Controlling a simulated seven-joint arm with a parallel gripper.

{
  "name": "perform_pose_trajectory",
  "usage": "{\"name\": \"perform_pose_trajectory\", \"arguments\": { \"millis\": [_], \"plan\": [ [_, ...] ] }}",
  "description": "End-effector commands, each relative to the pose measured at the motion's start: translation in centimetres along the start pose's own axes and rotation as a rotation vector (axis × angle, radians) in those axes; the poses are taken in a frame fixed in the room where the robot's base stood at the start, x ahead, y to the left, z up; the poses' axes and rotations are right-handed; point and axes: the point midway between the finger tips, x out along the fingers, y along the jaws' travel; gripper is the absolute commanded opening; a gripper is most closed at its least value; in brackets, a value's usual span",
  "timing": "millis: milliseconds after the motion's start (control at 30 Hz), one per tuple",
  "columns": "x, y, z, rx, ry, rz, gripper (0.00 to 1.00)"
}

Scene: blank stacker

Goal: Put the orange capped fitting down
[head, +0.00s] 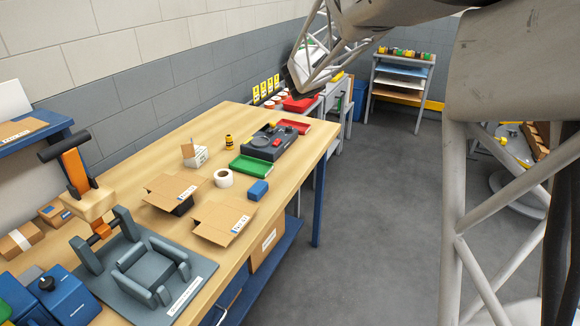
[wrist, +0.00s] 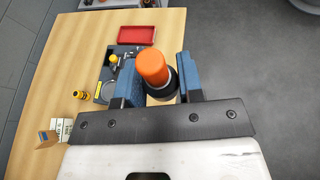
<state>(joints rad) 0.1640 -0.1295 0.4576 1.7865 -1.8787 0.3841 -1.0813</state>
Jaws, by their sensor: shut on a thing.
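The orange capped fitting (wrist: 153,66) has a rounded orange cap over a black collar. In the wrist view it is held between the two blue fingers of my gripper (wrist: 161,82), which is shut on it. The cap points up and left in that view, and its lower part is hidden by the gripper. I cannot make out the fitting in the head view. Behind it is a dark grey tray (head: 263,152) holding small parts, which also shows partly covered in the wrist view (wrist: 103,92).
A red tray (head: 290,125) lies by the dark tray, with a green tray (head: 249,166) in front. A yellow-and-black bottle (head: 229,143), a white box (head: 196,160), a tape roll (head: 223,178) and a blue block (head: 258,190) stand nearby. Bare wooden tabletop (head: 200,125) shows behind them.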

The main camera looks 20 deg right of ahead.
Motion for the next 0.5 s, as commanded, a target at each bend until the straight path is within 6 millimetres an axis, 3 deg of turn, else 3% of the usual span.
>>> {"name": "perform_pose_trajectory", "arguments": {
  "millis": [500],
  "plan": [
    [-0.4, 0.43, -0.8, -0.059, -0.001, 0.144, 0.1]
  ]
}}
